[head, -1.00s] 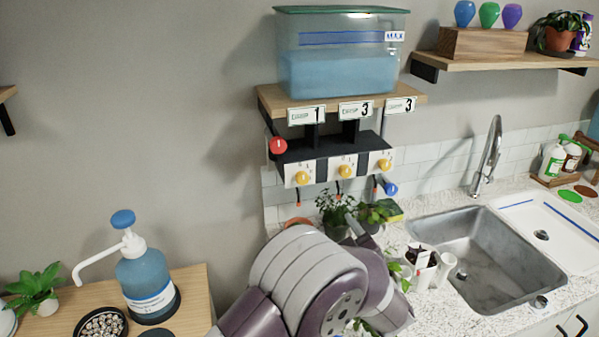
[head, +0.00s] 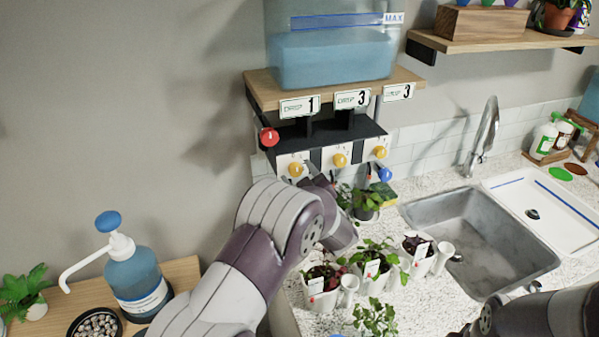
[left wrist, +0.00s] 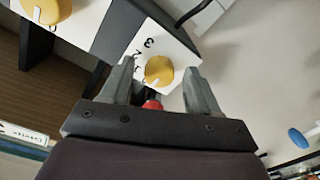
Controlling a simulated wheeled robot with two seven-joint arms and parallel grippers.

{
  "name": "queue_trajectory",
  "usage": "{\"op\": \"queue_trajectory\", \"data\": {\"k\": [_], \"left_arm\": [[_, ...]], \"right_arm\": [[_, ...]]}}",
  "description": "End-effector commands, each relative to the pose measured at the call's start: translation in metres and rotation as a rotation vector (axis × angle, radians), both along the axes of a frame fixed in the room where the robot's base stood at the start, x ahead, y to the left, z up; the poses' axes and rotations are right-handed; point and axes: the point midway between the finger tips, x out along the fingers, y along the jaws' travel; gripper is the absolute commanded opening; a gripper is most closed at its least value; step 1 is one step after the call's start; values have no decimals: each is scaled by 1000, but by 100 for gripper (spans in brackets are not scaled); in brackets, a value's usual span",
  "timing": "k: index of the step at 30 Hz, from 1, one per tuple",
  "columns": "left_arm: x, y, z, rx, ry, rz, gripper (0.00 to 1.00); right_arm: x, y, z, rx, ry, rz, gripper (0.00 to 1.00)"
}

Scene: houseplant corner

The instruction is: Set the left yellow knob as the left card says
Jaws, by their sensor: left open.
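The left yellow knob (head: 295,169) is on a white plate under the shelf, left of the middle knob (head: 340,160) and right knob (head: 380,152). My left gripper (head: 314,183) is close to the left knob, partly hidden by my forearm. In the left wrist view, my open gripper (left wrist: 157,72) has a finger on each side of a yellow knob (left wrist: 159,70), apparently the left one. Its white mark points down-left in that picture; the plate's 3 shows, other marks are unclear. Contact cannot be told. My right gripper is not visible.
A red ball-shaped knob (head: 269,137) sticks out left of the plates. A blue water tank (head: 333,60) stands on the shelf above. Potted plants (head: 371,268) stand on the counter below, with the sink (head: 480,245) at right.

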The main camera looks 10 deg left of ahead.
Motion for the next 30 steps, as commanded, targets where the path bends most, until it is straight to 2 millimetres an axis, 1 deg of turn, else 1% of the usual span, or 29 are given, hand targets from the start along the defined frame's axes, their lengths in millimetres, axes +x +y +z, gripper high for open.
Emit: {"op": "queue_trajectory", "data": {"k": [7,8,9,11,12,22,30], "left_arm": [[1,1,0,0,0,0,61],[1,1,0,0,0,0,51],[1,0,0,0,0,0,38],[1,0,0,0,0,0,19],[1,1,0,0,0,0,6],[0,1,0,30,21,0,5],[0,1,0,168,114,0,5]], "right_arm": [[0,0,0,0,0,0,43],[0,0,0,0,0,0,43],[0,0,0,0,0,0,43],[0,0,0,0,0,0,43],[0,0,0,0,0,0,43],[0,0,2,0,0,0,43],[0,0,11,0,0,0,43]]}}
